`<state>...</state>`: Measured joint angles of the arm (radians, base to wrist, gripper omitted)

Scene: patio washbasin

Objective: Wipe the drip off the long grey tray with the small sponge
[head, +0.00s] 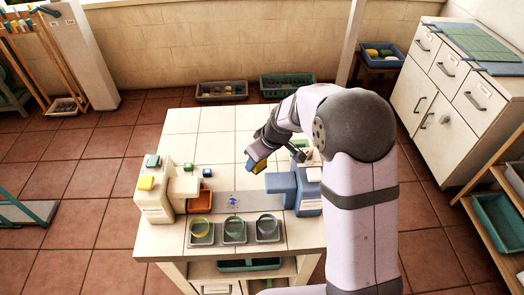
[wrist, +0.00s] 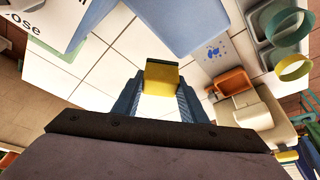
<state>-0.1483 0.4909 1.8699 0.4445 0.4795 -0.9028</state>
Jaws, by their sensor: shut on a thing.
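In the wrist view the sponge (wrist: 162,78) sits between the two blue fingers of my gripper (wrist: 160,92). The long grey tray (head: 260,205) lies flat in the middle of the table, nearer the front than the sponge. The drip (head: 234,202) is a patch of blue spots on this tray. It also shows in the wrist view (wrist: 213,52), up and right of the sponge. The sponge is apart from the tray.
A cream dispenser (head: 154,195) with an orange bin (head: 200,202) stands left of the tray. A blue and white dispenser (head: 308,198) stands right, partly behind my arm. Small grey dishes with rings (head: 234,230) line the front. The table's back left (head: 195,125) is clear.

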